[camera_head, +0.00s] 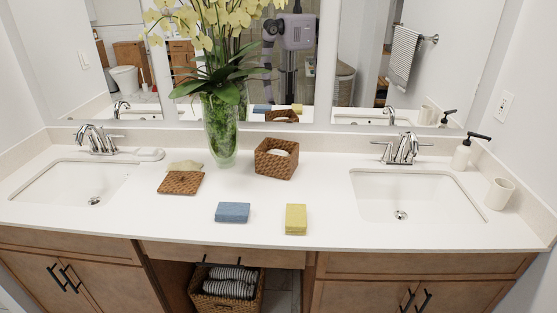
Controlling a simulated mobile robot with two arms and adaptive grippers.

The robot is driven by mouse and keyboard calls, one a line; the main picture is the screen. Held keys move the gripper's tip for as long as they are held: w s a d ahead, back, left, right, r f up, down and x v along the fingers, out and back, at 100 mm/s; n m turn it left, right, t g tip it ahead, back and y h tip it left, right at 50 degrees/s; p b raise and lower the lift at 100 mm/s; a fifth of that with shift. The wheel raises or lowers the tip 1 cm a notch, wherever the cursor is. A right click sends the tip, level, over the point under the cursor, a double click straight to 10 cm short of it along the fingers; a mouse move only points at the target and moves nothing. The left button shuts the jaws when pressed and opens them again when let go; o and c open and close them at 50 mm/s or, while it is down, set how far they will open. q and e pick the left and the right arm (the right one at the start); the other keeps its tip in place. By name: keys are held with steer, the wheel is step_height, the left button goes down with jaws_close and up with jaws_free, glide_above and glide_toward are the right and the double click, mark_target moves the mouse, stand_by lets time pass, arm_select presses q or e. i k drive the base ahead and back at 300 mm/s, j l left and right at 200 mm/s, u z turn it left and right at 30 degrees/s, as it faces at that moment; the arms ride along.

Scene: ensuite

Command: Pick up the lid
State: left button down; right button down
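A flat, square brown wicker lid (181,184) lies on the white countertop, left of the glass vase. A pale, yellowish-green flat piece (184,167) shows at its back edge; I cannot tell whether it is part of the lid. An open brown wicker basket (276,162) stands to the right of the vase, with something whitish inside it. Neither of my grippers is in view, so nothing of mine is at the lid.
A vase (222,130) of yellow flowers stands behind the lid. A blue block (232,212) and a yellow block (296,219) lie near the counter's front edge. Sinks flank them left (75,184) and right (405,194). A soap dispenser (463,156) and cup (499,194) stand far right.

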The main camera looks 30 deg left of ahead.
mark_target(176, 182)
steer(key=u, duration=1.65)
steer(key=j+u, duration=0.1)
steer(key=i+j, duration=0.05)
